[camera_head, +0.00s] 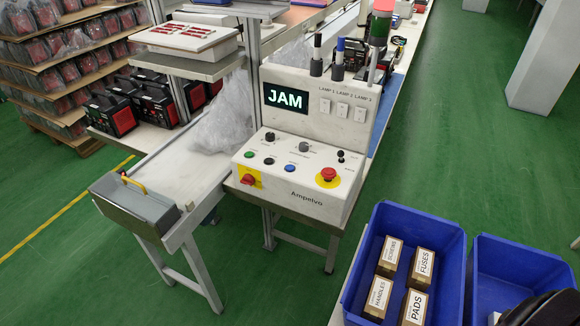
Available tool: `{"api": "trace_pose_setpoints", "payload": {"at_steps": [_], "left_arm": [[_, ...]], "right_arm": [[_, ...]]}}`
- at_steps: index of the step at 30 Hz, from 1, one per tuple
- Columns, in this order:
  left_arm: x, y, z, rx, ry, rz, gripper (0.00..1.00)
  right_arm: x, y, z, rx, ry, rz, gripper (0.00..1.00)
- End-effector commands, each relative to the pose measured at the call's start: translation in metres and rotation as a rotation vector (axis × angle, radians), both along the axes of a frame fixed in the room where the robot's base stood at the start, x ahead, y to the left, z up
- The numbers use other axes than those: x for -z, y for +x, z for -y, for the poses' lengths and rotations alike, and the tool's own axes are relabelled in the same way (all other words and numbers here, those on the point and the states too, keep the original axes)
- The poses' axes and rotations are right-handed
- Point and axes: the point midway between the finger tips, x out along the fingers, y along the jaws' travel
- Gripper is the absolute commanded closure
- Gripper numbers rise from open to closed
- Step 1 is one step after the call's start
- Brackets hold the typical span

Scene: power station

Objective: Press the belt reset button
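A white control box (300,180) marked "Ampelvo" stands at the belt's side. Its sloped face carries a green button (249,154), a black button (269,161) and a blue button (289,167) in a row; their labels are too small to read, so I cannot tell which is the belt reset. A red mushroom button (327,175) sits on a yellow disc at the right. The screen (286,99) reads "JAM". A dark part, apparently my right gripper (545,310), shows at the bottom right corner, far from the panel; its fingers cannot be made out. My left gripper is out of view.
A crumpled clear plastic bag (222,122) lies on the white belt (168,168). A grey box (135,205) with a yellow handle closes the belt's near end. A blue crate (450,240) with labelled small boxes and another blue crate (520,262) stand at the front right.

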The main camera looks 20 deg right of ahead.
Motion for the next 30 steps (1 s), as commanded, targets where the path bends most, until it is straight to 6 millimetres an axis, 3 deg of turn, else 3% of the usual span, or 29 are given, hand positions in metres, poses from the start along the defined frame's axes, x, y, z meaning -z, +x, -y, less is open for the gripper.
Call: {"api": "trace_pose_setpoints", "payload": {"at_steps": [1, 6, 7, 30], "left_arm": [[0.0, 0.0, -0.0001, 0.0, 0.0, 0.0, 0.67], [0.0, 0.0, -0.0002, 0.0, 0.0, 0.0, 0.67], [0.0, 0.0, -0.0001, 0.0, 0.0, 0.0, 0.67], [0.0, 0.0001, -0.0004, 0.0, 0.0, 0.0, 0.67]], "right_arm": [[0.0, -0.0001, 0.0, 0.0, 0.0, 0.0, 0.77], [0.0, -0.0002, 0.0, 0.0, 0.0, 0.0, 0.99], [0.0, -0.0002, 0.0001, 0.0, 0.0, 0.0, 1.0], [0.0, -0.0002, 0.0004, 0.0, 0.0, -0.001, 1.0]]}}
